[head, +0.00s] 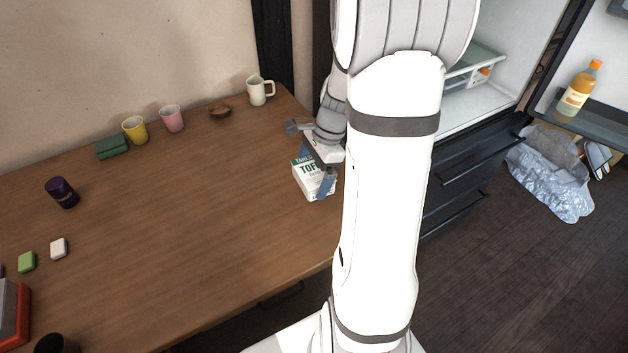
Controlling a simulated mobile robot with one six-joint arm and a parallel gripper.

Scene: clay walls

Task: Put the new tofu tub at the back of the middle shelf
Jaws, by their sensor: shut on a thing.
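The tofu tub (308,184) is a white box with a green label reading "TOF", at the right end of the wooden table. My gripper (326,172) is shut on it from above, with one finger in front of the label. My arm hides its right side, and I cannot tell whether it touches the table. The open fridge (490,104) stands at the right, behind my arm. My arm hides most of the interior, so the middle shelf cannot be made out.
The fridge door holds an orange bottle (579,88) on its shelf. A silvery crumpled bag (548,185) lies on the floor below. Along the table's back are a white mug (260,91), a brown bowl (220,111), pink (171,118) and yellow cups (135,130). The table's middle is clear.

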